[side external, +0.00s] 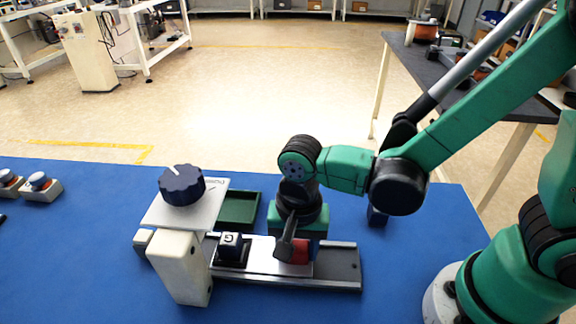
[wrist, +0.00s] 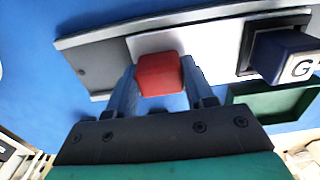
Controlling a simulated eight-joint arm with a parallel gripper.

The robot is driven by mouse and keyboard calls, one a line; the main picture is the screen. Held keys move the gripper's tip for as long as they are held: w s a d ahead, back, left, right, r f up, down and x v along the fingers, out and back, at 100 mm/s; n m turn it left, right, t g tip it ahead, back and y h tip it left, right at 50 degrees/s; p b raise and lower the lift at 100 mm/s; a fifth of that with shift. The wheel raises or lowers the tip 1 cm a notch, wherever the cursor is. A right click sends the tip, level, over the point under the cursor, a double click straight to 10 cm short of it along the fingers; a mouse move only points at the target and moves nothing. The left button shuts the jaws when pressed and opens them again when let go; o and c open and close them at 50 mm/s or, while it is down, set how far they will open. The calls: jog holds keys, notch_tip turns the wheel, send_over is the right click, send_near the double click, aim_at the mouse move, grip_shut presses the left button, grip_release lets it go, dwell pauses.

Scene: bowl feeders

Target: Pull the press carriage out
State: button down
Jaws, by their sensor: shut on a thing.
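The press carriage is a pale plate (side external: 262,254) on a dark rail (side external: 346,267). It carries a dark blue block marked G (side external: 231,241) in a black nest, close to the right side of the white press frame (side external: 180,265). A red handle (side external: 301,251) stands at the carriage's right end. My gripper (side external: 291,247) points down and is shut on this handle. In the wrist view the red handle (wrist: 160,74) sits between both fingers; the plate (wrist: 213,44) and block (wrist: 286,57) also show. Part of the plate is hidden behind the gripper in the side view.
A dark blue knob (side external: 181,184) tops the press. A green tray (side external: 238,208) lies behind the rail. A small dark blue block (side external: 378,215) stands right of my gripper. Button boxes (side external: 40,187) sit at far left. The rail's right end is bare.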

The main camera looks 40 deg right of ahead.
jog(key=s+d, duration=0.4)
jog(key=shift+s+d, duration=0.15)
jog(key=shift+c, duration=1.6)
grip_release()
jog(key=shift+r, duration=2.8)
